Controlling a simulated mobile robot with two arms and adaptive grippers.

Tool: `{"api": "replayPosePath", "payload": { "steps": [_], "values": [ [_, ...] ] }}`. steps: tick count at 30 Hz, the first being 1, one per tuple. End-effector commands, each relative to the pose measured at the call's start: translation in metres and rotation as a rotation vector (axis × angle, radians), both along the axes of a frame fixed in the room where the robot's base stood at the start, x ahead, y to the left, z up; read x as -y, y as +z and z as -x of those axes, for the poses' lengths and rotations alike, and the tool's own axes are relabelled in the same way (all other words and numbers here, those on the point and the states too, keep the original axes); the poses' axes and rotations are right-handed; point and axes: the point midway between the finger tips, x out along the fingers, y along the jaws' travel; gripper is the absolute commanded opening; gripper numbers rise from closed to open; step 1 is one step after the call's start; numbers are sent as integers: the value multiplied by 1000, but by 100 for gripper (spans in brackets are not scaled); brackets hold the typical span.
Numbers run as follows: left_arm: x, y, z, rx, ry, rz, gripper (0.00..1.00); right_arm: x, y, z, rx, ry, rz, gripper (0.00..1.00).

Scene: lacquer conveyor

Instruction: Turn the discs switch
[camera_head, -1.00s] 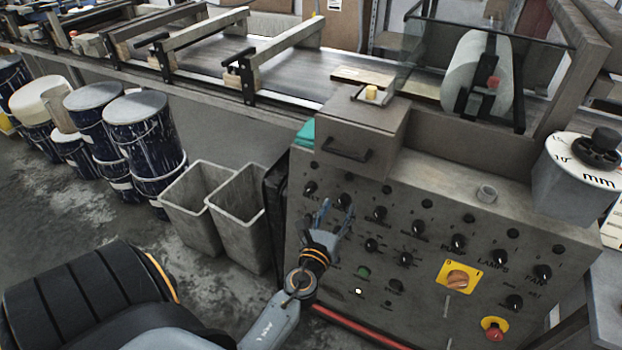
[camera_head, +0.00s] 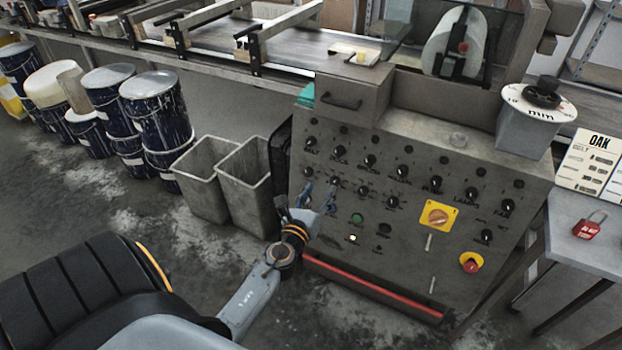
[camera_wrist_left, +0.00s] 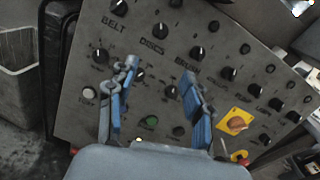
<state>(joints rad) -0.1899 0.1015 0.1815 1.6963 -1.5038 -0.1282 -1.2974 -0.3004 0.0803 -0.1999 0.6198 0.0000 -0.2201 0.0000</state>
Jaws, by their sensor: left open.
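The discs switch (camera_head: 340,150) is a small black knob in the upper row of the grey control panel (camera_head: 405,225). It is second from the left, with its label below. In the left wrist view the discs switch (camera_wrist_left: 160,30) shows a white pointer mark and stands beyond the fingertips. My left gripper (camera_head: 319,192) is in front of the panel's lower left part, below the discs switch in the picture. In the wrist view the left gripper (camera_wrist_left: 158,80) has its blue fingers spread, with lower-row knobs showing between them. Nothing is held. My right gripper is out of view.
Other knobs flank the switch, including the belt knob (camera_head: 311,140) and brush knob (camera_head: 369,160). A yellow-plated rotary switch (camera_head: 438,216) and red stop button (camera_head: 470,263) are further right. Grey bins (camera_head: 245,180) stand left of the panel.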

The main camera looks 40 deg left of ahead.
Motion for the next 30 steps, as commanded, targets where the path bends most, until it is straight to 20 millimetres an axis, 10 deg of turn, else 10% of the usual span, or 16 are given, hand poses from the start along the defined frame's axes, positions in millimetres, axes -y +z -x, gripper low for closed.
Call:
{"api": "replayPosePath", "payload": {
  "steps": [30],
  "values": [
    [42, -178, 55, -178, 140, 814, 51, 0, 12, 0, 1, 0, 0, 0]
  ]
}}
